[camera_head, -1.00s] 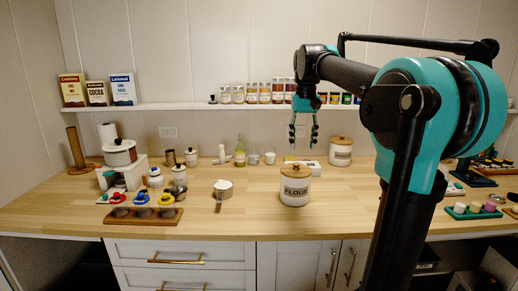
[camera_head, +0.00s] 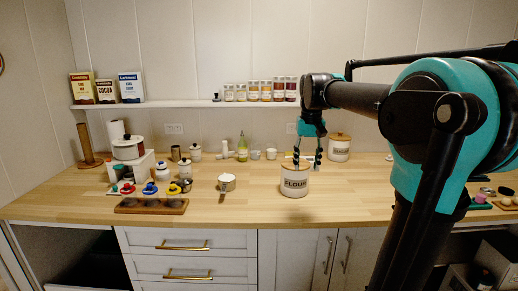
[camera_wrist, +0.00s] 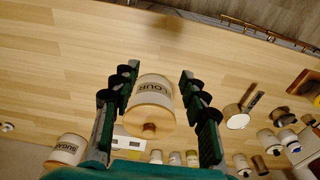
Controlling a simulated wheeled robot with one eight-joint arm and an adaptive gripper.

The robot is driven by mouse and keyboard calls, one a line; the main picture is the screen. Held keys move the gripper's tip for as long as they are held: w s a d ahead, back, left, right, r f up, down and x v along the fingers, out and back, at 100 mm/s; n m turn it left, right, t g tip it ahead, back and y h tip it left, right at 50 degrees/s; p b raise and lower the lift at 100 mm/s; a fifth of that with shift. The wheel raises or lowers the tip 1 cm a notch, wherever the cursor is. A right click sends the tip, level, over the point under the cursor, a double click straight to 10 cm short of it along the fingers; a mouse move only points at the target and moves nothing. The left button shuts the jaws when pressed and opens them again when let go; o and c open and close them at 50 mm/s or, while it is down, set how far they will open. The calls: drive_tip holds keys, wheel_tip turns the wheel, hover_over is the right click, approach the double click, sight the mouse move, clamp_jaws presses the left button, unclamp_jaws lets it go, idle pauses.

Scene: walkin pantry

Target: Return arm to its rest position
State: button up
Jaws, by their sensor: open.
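My gripper (camera_head: 307,157) is open and points down above the flour canister (camera_head: 295,181), a white jar with a wooden lid standing on the counter (camera_head: 250,210). In the wrist view my gripper (camera_wrist: 160,95) shows two green and black fingers spread apart, with the flour canister (camera_wrist: 154,98) showing between them. Nothing is held. The fingertips overlap the lid in the head view, and I cannot tell whether they touch it.
A sugar canister (camera_head: 339,147) stands behind to the right. A measuring cup (camera_head: 226,183) and a wooden tray (camera_head: 152,206) lie to the left. A shelf (camera_head: 200,104) with spice jars and boxes runs along the wall. The front middle of the counter is clear.

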drive_tip(key=s+d+f+t, duration=0.1)
drive_tip(key=s+f, duration=0.8)
drive_tip(key=f, duration=0.4)
drive_tip(key=s+d+f+t, duration=0.2)
drive_tip(key=s+f, duration=0.8)
drive_tip(key=f, duration=0.4)
drive_tip(key=shift+s+f, duration=0.2)
drive_tip(key=shift+f, duration=0.1)
